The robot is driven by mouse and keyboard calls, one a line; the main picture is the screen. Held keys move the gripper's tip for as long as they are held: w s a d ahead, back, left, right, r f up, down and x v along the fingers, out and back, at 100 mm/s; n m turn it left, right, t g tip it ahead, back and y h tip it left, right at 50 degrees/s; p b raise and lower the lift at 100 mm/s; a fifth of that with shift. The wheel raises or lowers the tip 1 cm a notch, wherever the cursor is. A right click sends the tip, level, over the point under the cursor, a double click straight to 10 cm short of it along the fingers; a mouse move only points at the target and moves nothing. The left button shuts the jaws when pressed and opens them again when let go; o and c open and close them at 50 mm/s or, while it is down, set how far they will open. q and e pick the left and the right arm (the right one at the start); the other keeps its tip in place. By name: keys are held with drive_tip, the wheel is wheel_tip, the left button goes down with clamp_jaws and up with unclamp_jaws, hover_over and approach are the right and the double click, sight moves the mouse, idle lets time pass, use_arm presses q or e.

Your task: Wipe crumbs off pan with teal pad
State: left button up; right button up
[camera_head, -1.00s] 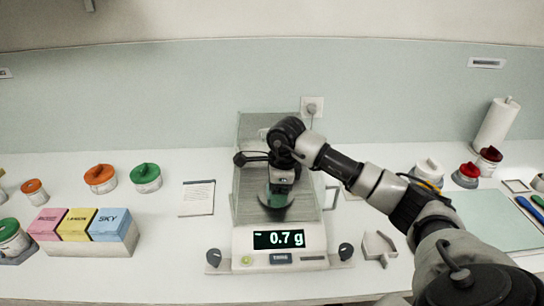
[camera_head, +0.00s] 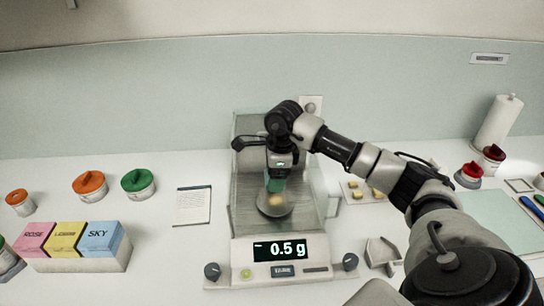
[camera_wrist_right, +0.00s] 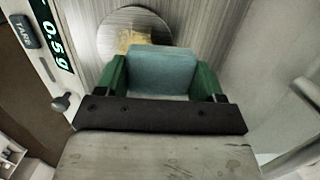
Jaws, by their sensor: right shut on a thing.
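The round metal pan (camera_head: 266,212) sits inside the glass-sided balance (camera_head: 235,205), whose display reads -0.5 g. A yellowish patch of crumbs (camera_head: 278,199) lies on the pan; the crumbs also show in the right wrist view (camera_wrist_right: 130,40) on the pan (camera_wrist_right: 152,22). My right gripper (camera_wrist_right: 162,78), with green fingers, is shut on the teal pad (camera_wrist_right: 163,68). In the head view the pad (camera_head: 275,185) is over the back part of the pan, close to the crumbs; I cannot tell whether it touches. My left gripper is not in view.
The balance's glass walls stand close around my right gripper. A note card (camera_head: 193,205) and coloured boxes (camera_head: 98,240) are on the left.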

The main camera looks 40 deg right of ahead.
wheel_tip(320, 180, up, 2)
drive_tip(key=shift+p, duration=0.4)
drive_tip(key=shift+w+d+r+p, duration=0.15)
drive_tip(key=shift+r+p, duration=0.3)
drive_tip(key=shift+r, duration=0.5)
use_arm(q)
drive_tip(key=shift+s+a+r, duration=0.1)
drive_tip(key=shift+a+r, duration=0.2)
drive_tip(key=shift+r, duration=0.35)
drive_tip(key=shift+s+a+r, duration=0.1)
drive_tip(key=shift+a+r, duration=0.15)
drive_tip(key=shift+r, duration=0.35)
use_arm(e)
drive_tip(key=shift+r, duration=0.25)
use_arm(q)
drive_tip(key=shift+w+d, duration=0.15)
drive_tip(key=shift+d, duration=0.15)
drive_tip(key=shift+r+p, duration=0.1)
drive_tip(key=shift+p, duration=0.2)
